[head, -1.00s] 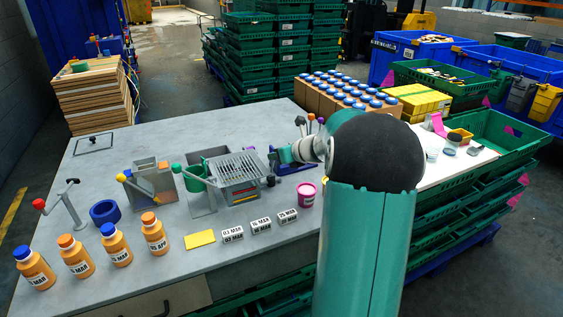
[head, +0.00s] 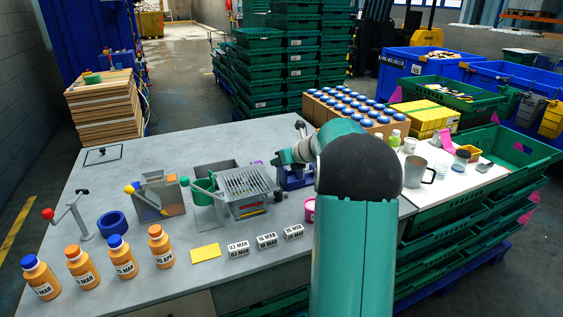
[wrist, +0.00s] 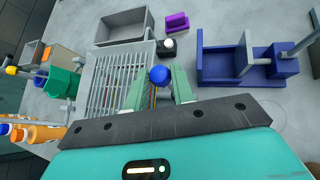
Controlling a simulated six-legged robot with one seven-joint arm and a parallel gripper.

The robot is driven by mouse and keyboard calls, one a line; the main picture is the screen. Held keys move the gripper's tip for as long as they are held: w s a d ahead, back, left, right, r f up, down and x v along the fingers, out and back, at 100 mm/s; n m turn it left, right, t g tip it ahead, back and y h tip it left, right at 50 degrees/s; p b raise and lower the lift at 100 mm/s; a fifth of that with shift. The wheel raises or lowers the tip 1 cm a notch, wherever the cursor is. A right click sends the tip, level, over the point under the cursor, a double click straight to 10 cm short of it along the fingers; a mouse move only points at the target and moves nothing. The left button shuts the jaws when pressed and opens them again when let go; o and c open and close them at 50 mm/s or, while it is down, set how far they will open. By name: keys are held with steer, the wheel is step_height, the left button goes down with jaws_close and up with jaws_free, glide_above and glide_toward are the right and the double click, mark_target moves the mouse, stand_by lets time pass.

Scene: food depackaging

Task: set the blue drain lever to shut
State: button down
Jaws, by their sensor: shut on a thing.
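The drain lever's blue ball knob (wrist: 158,75) shows in the wrist view between the two green fingers of my gripper (wrist: 160,88). The gripper is shut on it. The lever's stem is mostly hidden behind the knob and fingers, so its angle is unclear. The knob is beside the right edge of a grey slatted draining rack (wrist: 108,80). In the head view the rack (head: 247,182) stands on the table, with the teal hand just to its right. The knob and fingertips cannot be made out there.
A blue fixture (wrist: 222,66) stands right of the gripper in the wrist view, with a white-topped black knob (wrist: 168,45) and a purple block (wrist: 177,21) nearby. A grey bin (wrist: 125,24) is behind the rack. Date blocks (head: 266,241) and orange bottles (head: 121,258) line the front.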

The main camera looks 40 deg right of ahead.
steer(key=shift+w+d+r, duration=0.1)
steer(key=shift+w+r, duration=0.05)
steer(key=shift+r, duration=0.2)
steer(key=c, duration=1.2)
jaws_free()
steer(key=shift+w+f, duration=0.1)
steer(key=shift+f, duration=0.05)
steer(key=v, duration=1.4)
steer(key=shift+f, duration=0.1)
